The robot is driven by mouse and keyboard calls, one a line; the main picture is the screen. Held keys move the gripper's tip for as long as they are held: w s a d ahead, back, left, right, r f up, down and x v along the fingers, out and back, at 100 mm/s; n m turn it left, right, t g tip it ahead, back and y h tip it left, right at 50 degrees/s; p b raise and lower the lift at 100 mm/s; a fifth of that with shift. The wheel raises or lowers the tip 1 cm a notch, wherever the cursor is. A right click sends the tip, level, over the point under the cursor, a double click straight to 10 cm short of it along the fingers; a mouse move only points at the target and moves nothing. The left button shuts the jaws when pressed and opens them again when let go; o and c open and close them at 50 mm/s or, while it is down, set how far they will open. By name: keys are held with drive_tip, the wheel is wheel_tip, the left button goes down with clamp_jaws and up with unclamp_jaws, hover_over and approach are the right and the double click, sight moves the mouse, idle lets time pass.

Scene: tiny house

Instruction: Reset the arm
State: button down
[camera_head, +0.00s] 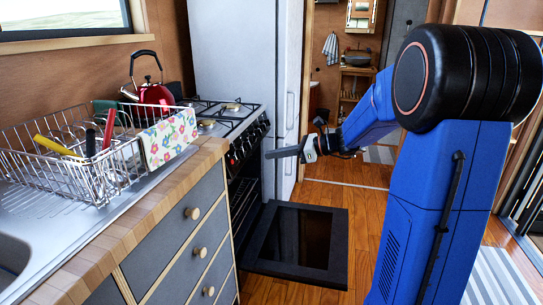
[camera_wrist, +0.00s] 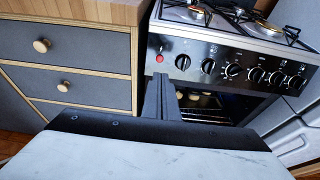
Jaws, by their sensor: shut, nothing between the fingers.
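My blue arm reaches from the right of the head view toward the stove. My gripper (camera_head: 270,154) is shut and empty, held level in the air in front of the stove, above the open oven door (camera_head: 297,240). In the wrist view the two dark fingers (camera_wrist: 163,82) lie together, pointing at the oven front. The oven (camera_head: 246,180) is open, its door lowered flat. Several pale round shapes (camera_wrist: 205,99) show inside the oven in the wrist view; I cannot tell what they are.
The stove (camera_wrist: 235,60) has knobs along its front. Wooden-knobbed drawers (camera_head: 185,245) stand left of it, under a counter with a dish rack (camera_head: 75,165). A red kettle (camera_head: 154,94) stands at the back. A white fridge (camera_head: 240,55) is beyond the stove. Wooden floor (camera_head: 350,205) is clear.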

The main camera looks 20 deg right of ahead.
idle(0.3)
drive_tip(key=s+a+f+n+g+h, duration=0.1)
drive_tip(key=s+a+n+g, duration=0.2)
drive_tip(key=s, duration=0.4)
drive_tip(key=s+a+f+n+h, duration=0.1)
drive_tip(key=s+a+n+h, duration=0.15)
drive_tip(key=s+n, duration=0.35)
drive_tip(key=s+a+f+n+g+h, duration=0.1)
drive_tip(key=s+a+n+g, duration=0.15)
drive_tip(key=s, duration=0.55)
drive_tip(key=s+d+f+n+t+h, duration=0.1)
drive_tip(key=s+d+f+n+h, duration=0.1)
drive_tip(key=s+n, duration=0.5)
drive_tip(key=s+d+f+n+t+h, duration=0.1)
drive_tip(key=s+d+n+h, duration=0.3)
drive_tip(key=s, duration=0.6)
drive_tip(key=f+n+h, duration=0.1)
drive_tip(key=n, duration=0.1)
drive_tip(key=shift+d+n, duration=0.2)
drive_tip(key=shift+n, duration=0.15)
drive_tip(key=shift+f, duration=0.1)
